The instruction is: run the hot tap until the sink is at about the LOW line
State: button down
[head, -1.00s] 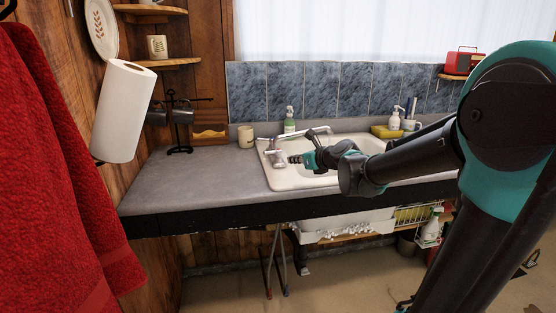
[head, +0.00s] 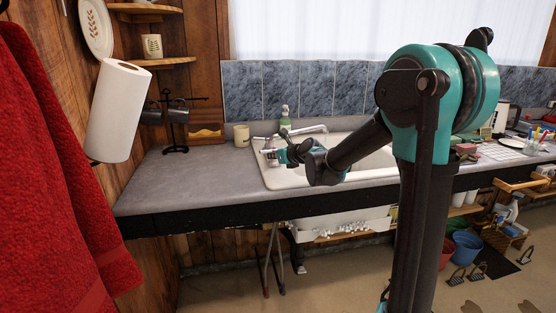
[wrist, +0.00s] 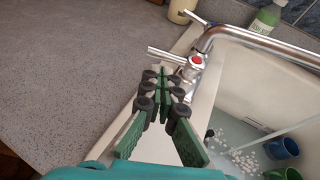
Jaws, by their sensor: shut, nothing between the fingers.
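The sink (head: 268,178) is a white basin set in the grey counter, and its rim shows in the wrist view (wrist: 118,128). The hot tap (wrist: 196,62), marked with a red dot, has a chrome lever pointing left. My gripper (wrist: 158,82) is shut and empty, its fingertips just left of and in front of this tap, apparently close to the lever; contact cannot be told. A second lever (wrist: 193,17) stands behind. The chrome spout (wrist: 262,42) reaches over the basin. A pale stream falls into shallow water (wrist: 232,128) with white bubbles. No LOW line is visible.
A green soap bottle (head: 285,117) and cream cup (head: 242,136) stand behind the sink. A paper towel roll (head: 117,110) and red towel (head: 50,170) are at left.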

aim_at(262, 152)
jog(key=shift+w+a+r, duration=0.15)
jog(key=shift+w+a, duration=0.3)
jog(key=shift+w, duration=0.05)
jog(key=shift+w+a, duration=0.25)
jog(key=shift+a, duration=0.35)
jog(key=shift+w+a, duration=0.2)
jog(key=shift+a, duration=0.4)
jog(key=shift+w+a, duration=0.1)
